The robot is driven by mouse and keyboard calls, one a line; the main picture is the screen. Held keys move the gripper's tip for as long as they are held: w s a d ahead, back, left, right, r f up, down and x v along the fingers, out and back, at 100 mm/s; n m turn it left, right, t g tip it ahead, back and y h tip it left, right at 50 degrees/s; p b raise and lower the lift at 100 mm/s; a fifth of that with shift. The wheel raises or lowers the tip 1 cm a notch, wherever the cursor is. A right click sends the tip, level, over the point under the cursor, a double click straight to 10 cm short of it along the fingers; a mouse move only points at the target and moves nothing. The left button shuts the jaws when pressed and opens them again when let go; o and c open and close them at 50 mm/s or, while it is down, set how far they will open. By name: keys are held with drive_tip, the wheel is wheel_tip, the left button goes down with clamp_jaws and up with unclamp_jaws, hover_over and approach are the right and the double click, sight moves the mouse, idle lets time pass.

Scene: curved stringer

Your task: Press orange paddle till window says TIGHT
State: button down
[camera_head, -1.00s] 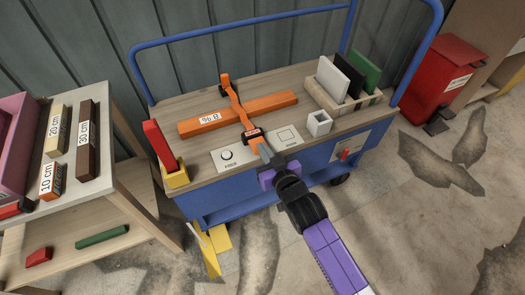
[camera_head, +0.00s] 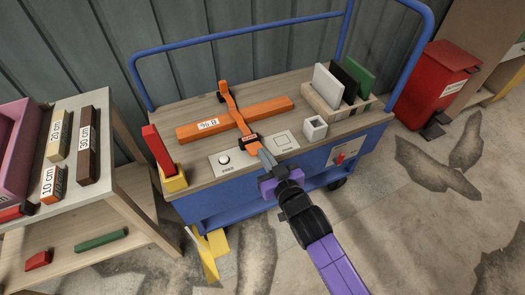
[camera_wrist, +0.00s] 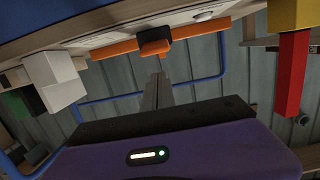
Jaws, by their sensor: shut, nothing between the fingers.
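An orange clamp-like tool lies on the cart top, with a long orange bar (camera_head: 272,108) and a crossing orange arm (camera_head: 232,106). Its near end carries a dark window (camera_head: 249,139) and an orange paddle (camera_head: 254,148); the window's text is too small to read. My gripper (camera_head: 264,155) is shut and empty at the paddle's near end; I cannot tell whether it touches. In the wrist view the shut fingers (camera_wrist: 157,90) point toward the orange end piece (camera_wrist: 153,47), and the bar (camera_wrist: 205,30) runs behind it.
On the cart top (camera_head: 195,183) are a white plate with a round knob (camera_head: 224,159), a square-marked plate (camera_head: 283,141), a white hollow cube (camera_head: 315,127), a rack of panels (camera_head: 345,108) and a red block in a yellow holder (camera_head: 174,180). A wooden shelf (camera_head: 112,150) stands left.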

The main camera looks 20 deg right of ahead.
drive_tip(key=s+r, duration=0.1)
drive_tip(key=s, duration=0.6)
drive_tip(key=shift+r, duration=0.2)
idle(0.4)
drive_tip(key=w+r+g+p, duration=0.3)
drive_tip(key=r+g+p, duration=0.1)
drive_tip(key=p, duration=0.4)
drive_tip(key=shift+w+r+p, duration=0.2)
drive_tip(key=shift+r+p, duration=0.1)
drive_tip(key=shift+r, duration=0.6)
hover_over(259, 146)
drive_tip(key=s+a, duration=0.1)
drive_tip(key=s, duration=0.2)
drive_tip(key=f, duration=0.5)
drive_tip(key=shift+w+a+b, duration=0.2)
drive_tip(key=shift+b, duration=0.2)
drive_tip(key=shift+s+f, duration=0.2)
drive_tip(key=shift+f, duration=0.45)
drive_tip(key=shift+s+f, duration=0.2)
drive_tip(key=shift+f, duration=0.4)
drive_tip(key=shift+s+f, duration=0.2)
drive_tip(key=shift+f, duration=0.5)
